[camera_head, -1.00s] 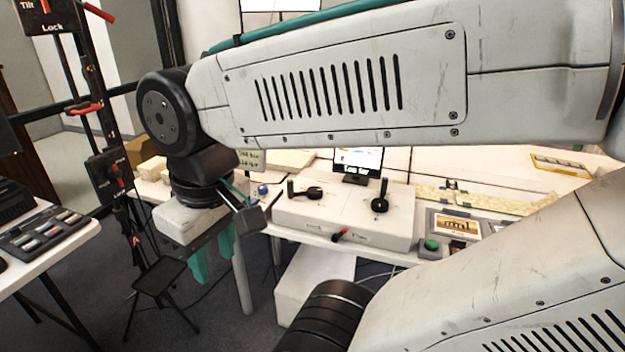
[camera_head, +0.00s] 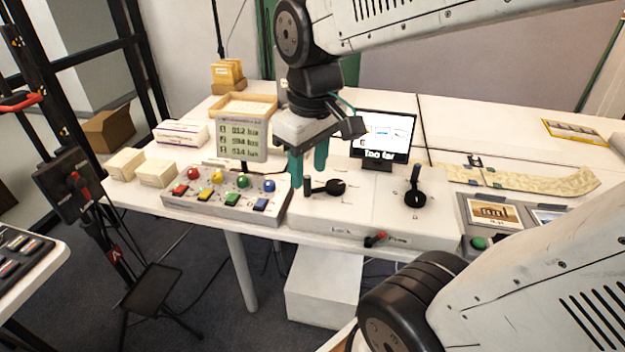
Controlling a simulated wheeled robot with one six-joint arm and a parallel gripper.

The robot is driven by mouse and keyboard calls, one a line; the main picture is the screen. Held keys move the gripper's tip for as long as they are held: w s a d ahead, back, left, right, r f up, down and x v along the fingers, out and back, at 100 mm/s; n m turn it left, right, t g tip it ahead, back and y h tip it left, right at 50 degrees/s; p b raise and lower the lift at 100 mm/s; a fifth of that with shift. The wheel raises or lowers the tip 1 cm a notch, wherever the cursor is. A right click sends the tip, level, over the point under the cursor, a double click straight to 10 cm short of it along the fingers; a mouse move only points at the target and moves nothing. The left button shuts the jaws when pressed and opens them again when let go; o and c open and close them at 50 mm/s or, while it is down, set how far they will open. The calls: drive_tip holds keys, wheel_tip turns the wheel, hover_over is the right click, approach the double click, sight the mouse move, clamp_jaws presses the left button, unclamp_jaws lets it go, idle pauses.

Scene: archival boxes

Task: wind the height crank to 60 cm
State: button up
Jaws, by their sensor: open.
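Two black cranks stand on a white control box. The left crank (camera_head: 328,187) has an upright knob at its left end; the right crank (camera_head: 414,190) has its knob toward the back. I cannot read which one is for height. My gripper (camera_head: 308,175), with two green fingers pointing down, is open and empty. In the picture its fingers are just above and behind the left crank's knob, apart from it as far as I can tell. A small screen (camera_head: 384,135) behind the box reads "Too far"; no height figure is legible.
A panel of coloured buttons (camera_head: 225,194) and a lux display (camera_head: 242,138) stand left of the gripper. A black column stand (camera_head: 75,185) is at far left. A beige strip (camera_head: 520,181) lies right.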

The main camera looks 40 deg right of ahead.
drive_tip(key=w+d+f+n, duration=0.1)
drive_tip(key=w+d+f, duration=0.15)
drive_tip(key=w, duration=0.25)
drive_tip(key=w+d+f+n, duration=0.2)
drive_tip(key=w+d, duration=0.1)
drive_tip(key=w, duration=0.2)
drive_tip(key=n+g, duration=0.1)
drive_tip(key=n, duration=0.2)
hover_over(307, 176)
wheel_tip(307, 176, down, 11)
drive_tip(key=shift+s+a, duration=0.1)
drive_tip(key=shift+a, duration=0.05)
drive_tip(key=shift+f, duration=0.4)
wheel_tip(307, 176, down, 7)
drive_tip(key=shift+f, duration=0.1)
clamp_jaws()
